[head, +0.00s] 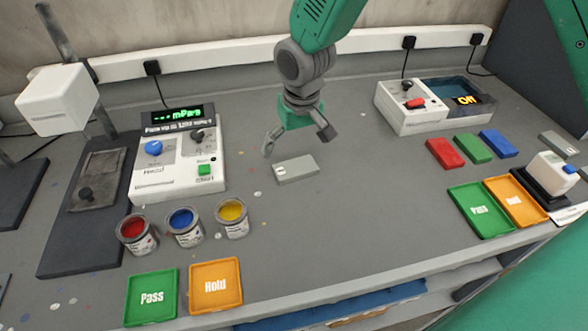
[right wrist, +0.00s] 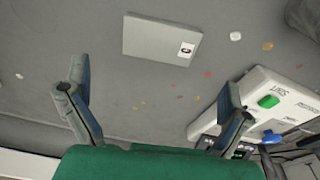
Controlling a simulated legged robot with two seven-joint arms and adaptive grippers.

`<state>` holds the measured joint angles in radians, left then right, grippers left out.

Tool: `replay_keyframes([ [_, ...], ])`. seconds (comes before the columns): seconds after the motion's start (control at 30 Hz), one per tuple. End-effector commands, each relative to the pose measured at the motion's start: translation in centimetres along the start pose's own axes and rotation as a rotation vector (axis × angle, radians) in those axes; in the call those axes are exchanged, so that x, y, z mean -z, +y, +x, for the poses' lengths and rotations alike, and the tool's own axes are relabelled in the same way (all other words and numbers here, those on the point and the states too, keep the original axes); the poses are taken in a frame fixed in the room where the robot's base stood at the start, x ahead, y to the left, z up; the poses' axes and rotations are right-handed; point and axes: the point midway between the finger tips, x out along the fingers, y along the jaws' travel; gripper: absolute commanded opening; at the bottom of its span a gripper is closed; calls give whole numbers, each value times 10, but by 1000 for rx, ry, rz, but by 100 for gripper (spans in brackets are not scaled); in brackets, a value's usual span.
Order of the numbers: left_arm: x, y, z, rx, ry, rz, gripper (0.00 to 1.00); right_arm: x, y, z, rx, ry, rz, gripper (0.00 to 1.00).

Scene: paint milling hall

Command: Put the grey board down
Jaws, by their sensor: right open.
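The grey board (head: 296,169) lies flat on the grey bench, in the middle of the head view. It also shows in the right wrist view (right wrist: 160,40), with a small white label with a dark mark near one end. My right gripper (head: 297,146) is open and empty, its fingers spread just behind and above the board. In the right wrist view its two fingers (right wrist: 155,95) are wide apart, with bare bench between them and the board beyond the tips. The board is apart from both fingers. My left gripper is not in view.
A white meter box (head: 150,185) stands left, with red (head: 137,233), blue (head: 185,226) and yellow (head: 232,217) paint cans before it. Green and orange trays (head: 215,285) lie at the front edge. Red, green and blue blocks (head: 473,147) lie right. Bench around the grey board is clear.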

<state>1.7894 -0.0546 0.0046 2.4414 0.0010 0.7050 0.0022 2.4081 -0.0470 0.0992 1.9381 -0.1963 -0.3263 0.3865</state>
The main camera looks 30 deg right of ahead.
Motion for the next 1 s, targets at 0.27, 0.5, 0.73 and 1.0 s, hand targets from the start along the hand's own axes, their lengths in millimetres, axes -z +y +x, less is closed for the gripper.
replay_keyframes([
  [0.27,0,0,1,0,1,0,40,-2,0,25,0,0,-1,100],
  [0.5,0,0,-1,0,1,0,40,-8,-1,60,0,-2,0,100],
  [0.73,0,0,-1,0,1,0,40,-7,-1,74,0,1,0,100],
  [1.0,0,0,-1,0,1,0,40,-7,-1,73,0,1,0,61],
])
